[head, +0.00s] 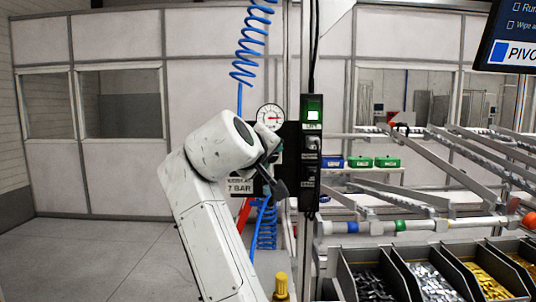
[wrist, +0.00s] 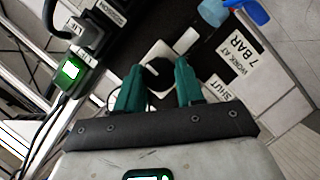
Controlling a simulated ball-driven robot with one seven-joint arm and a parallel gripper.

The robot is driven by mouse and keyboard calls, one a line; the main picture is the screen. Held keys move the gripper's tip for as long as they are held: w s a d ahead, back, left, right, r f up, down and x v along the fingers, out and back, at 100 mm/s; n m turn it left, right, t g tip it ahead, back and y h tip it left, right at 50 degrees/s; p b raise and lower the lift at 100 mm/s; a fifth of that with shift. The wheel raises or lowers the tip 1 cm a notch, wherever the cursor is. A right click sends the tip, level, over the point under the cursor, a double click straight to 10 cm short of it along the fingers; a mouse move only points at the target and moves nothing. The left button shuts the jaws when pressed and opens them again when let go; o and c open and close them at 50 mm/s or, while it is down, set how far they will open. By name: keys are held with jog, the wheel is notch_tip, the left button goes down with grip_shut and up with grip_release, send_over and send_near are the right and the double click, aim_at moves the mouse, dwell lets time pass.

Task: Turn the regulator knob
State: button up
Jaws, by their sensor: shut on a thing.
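The regulator knob (wrist: 159,76) is dark and sits in front of a pale square plate (wrist: 152,52) on the black panel in the wrist view. My gripper (wrist: 158,68) has one teal finger on each side of the knob and is shut on it. In the head view my gripper (head: 272,172) reaches the black panel and hides the knob. A round pressure gauge (head: 270,117) with a white face and red needle shows just above my wrist. A "WORK AT 7 BAR" label (wrist: 238,62) is beside the fingers.
A lit green switch box (head: 313,113) is on the post right of the gauge; it also shows in the wrist view (wrist: 70,72). A coiled blue hose (head: 252,45) hangs above. Rails and parts bins (head: 345,275) fill the right. The floor at left is clear.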

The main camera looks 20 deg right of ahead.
jog(key=shift+f, duration=0.25)
jog(key=o, duration=1)
jog(key=shift+r, duration=0.1)
jog(key=shift+o, duration=0.2)
jog(key=shift+r, duration=0.1)
jog(key=b+v, duration=0.3)
jog(key=v, duration=0.7)
jog(key=shift+s+a, duration=0.15)
jog(key=shift+s, duration=0.2)
